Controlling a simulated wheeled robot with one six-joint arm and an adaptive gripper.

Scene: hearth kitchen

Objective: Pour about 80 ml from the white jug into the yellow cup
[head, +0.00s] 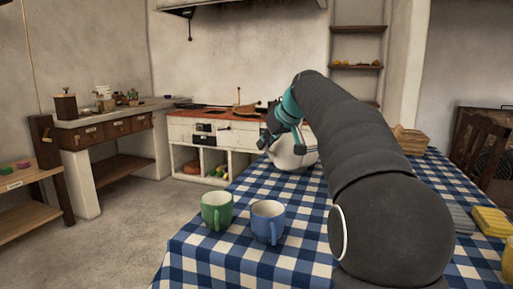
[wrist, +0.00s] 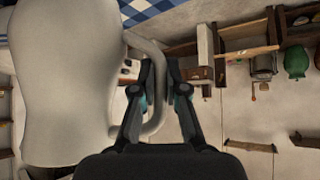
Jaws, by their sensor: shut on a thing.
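The white jug (head: 292,157) is at the far end of the checked table, partly hidden behind my arm. It fills the left of the wrist view (wrist: 65,85), with its handle (wrist: 157,85) between my fingers. My gripper (wrist: 160,75) is shut on that handle; in the head view my gripper (head: 268,138) is at the jug's left. I cannot tell whether the jug touches the cloth. A yellow thing, probably the yellow cup (head: 508,262), is cut off at the right edge of the head view, near the front. What is inside the jug is hidden.
A green cup (head: 217,211) and a blue cup (head: 268,222) stand on the checked table (head: 215,262) at the front left. A yellow block-like thing (head: 491,221) and grey cloth (head: 459,218) lie at the right. A basket (head: 410,140) stands further back. My arm hides the table's middle.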

